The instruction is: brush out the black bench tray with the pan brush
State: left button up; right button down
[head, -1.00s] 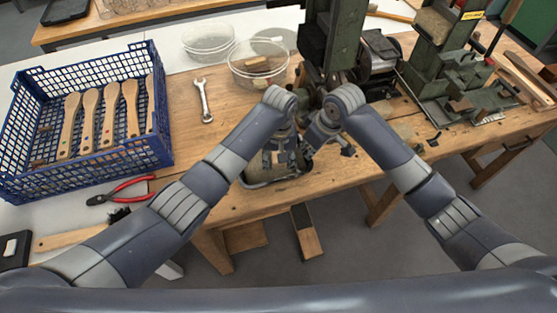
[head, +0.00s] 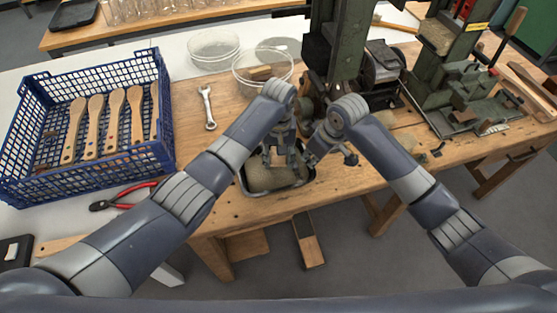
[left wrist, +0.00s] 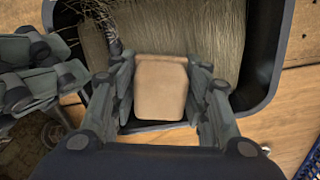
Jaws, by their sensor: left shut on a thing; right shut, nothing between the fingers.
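The black bench tray (left wrist: 268,70) lies on the wooden bench, with pale bristle fibre (head: 268,179) in it. My left gripper (head: 279,158) is shut on a small tan wooden piece (left wrist: 160,88) just over the tray. I cannot tell whether the piece touches the fibre. My right gripper (head: 312,155) is shut and empty beside the left one, near the tray's right side. A brush's wooden handle (head: 60,243) lies at the lower left; my left arm hides its bristle end, so I cannot be sure it is the pan brush.
A blue basket (head: 165,110) with several wooden brush handles stands at the left. Red-handled pliers (head: 125,197), a wrench (head: 207,107) and a clear bowl (head: 240,78) are around it. A green machine (head: 333,45) stands just behind my grippers.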

pick_arm(q)
jog(key=shift+r, duration=2.4)
pick_arm(e)
jog(key=shift+r, duration=3)
jog(key=shift+r, duration=0.2)
jog(key=v, duration=1.1)
jog(key=shift+r, duration=0.3)
jog(key=shift+s+d, duration=0.1)
